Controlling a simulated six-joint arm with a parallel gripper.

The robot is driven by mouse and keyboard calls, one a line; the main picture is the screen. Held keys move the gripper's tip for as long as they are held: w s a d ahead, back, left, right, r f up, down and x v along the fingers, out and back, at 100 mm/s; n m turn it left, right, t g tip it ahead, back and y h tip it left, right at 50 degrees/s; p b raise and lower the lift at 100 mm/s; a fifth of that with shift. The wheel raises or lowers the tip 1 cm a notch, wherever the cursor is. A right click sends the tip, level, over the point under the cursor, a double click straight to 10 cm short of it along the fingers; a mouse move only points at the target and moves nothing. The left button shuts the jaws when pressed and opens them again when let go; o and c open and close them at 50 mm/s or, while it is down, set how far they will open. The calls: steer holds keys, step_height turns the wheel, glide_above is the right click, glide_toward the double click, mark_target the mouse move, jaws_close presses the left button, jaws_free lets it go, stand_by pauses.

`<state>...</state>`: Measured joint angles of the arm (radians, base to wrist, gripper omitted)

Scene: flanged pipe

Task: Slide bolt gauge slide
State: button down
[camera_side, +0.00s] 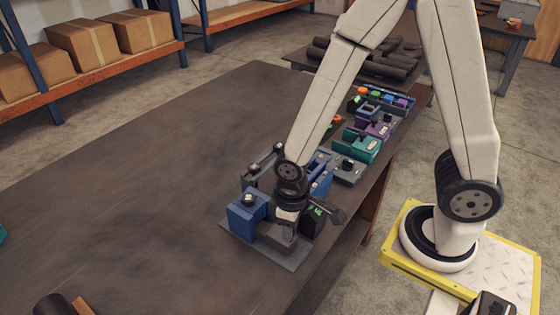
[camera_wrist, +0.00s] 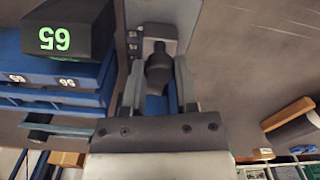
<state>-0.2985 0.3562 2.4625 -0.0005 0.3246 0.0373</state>
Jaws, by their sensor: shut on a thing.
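The bolt gauge stands on a grey base plate (camera_side: 290,262) near the table's right edge, with blue blocks (camera_side: 243,219) on it. A dark block with green digits (camera_side: 316,212) stands at its right; in the wrist view a dark block (camera_wrist: 68,32) reads 65, upside down. My gripper (camera_side: 287,222) points down over the plate. In the wrist view my gripper (camera_wrist: 158,85) has its fingers on both sides of a dark stepped knob (camera_wrist: 160,68), shut on it. Blue shows below the knob. The arm hides part of the gauge, so its slide cannot be told apart clearly.
Several teal, purple and blue devices (camera_side: 361,145) stand in a row behind the gauge along the table's right side. The table (camera_side: 140,170) is bare to the left. A dark cylinder (camera_side: 52,304) lies at the front left.

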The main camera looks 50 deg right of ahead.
steer(key=shift+s, duration=0.65)
steer(key=shift+c, duration=1.9)
jaws_free()
steer(key=shift+r, duration=0.2)
steer(key=shift+r, duration=3.7)
